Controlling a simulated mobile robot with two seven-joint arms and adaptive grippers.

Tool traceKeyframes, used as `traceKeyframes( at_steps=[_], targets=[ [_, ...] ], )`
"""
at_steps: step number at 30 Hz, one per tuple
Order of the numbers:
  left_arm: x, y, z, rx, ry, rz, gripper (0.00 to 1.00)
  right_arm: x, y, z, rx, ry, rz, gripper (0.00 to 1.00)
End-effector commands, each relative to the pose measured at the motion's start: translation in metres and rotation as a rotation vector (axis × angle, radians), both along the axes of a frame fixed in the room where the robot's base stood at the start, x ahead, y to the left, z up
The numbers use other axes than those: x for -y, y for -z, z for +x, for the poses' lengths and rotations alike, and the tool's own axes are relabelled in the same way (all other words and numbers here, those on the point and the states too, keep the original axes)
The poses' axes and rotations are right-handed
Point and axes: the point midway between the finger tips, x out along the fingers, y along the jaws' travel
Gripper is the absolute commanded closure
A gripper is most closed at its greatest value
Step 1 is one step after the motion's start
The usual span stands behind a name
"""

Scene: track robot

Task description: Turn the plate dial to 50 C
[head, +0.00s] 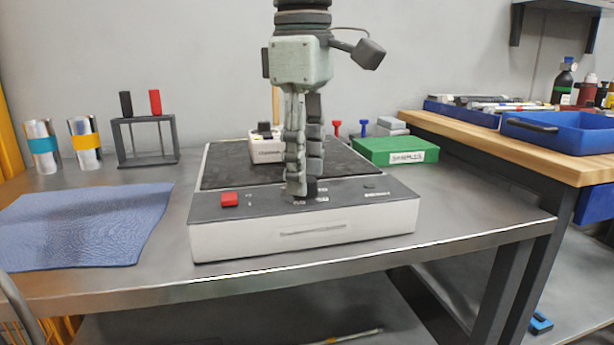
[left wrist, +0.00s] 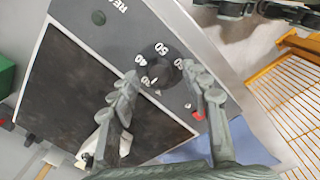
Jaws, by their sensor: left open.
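The hot plate (head: 300,235) is a pale box with a dark top and front panel, standing on the metal table. Its black dial (left wrist: 157,72) shows in the left wrist view, with 40, 50 and 60 in white around its rim. Its pointer is too small to read surely. In the head view the fingers mostly hide the dial. My left gripper (head: 299,188) points straight down over the front panel. In the left wrist view its open fingers (left wrist: 160,82) are on either side of the dial; I cannot tell whether they touch it.
A red switch (head: 229,199) is left of the dial. A blue mat (head: 80,225) lies at left. A white block (head: 264,150) rests on the plate; a green box (head: 395,150) stands behind at right. Dark mechanical parts (left wrist: 290,12) at the wrist view's top edge may be mine.

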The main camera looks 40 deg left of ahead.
Motion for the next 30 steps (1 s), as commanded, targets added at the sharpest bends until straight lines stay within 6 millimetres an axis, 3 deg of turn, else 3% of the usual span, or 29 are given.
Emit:
traceKeyframes(
  at_steps=[11,23,30],
  targets=[
    [-0.0002,0.0096,0.0005,0.0,-0.001,0.0,0.53,0.0028,-0.0015,-0.0058,0.038,0.002,0.012,0.6],
    [-0.0002,0.0093,0.0006,0.001,-0.001,-0.001,1.0,0.0025,-0.0011,-0.0054,0.035,0.002,0.011,0.6],
    [-0.0001,0.0084,0.0004,0.0,0.015,-0.001,1.0,0.0016,-0.0024,-0.003,0.024,0.002,0.007,0.6]
  ],
)
